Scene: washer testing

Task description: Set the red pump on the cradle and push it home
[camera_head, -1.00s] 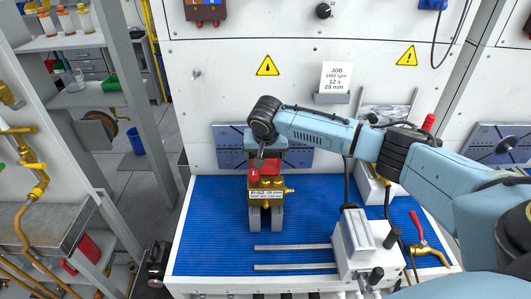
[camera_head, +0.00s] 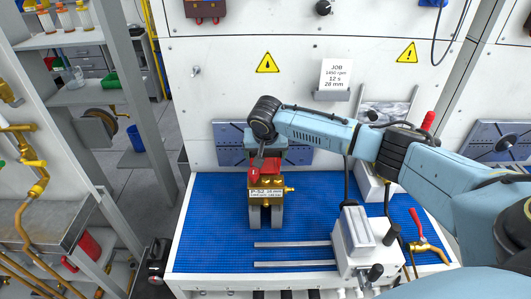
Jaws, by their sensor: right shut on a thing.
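The pump (camera_head: 266,186) has a brass body with a white label reading P-52 and 28 mm, and red parts on top. It is upright over the blue mat at centre left. My right gripper (camera_head: 260,160) comes down from the wrist behind it and is shut on its upper part; the fingertips are mostly hidden. Two grey uprights (camera_head: 265,216) show below the brass body; I cannot tell what they belong to. The cradle is not clear: two parallel metal rails (camera_head: 292,245) lead to a white block (camera_head: 356,233) on the right. My left gripper is not in view.
A brass valve with a red handle (camera_head: 418,228) stands right of the white block. A job card (camera_head: 335,74) is on the white back panel (camera_head: 225,90). The blue mat (camera_head: 210,235) is clear left of the pump.

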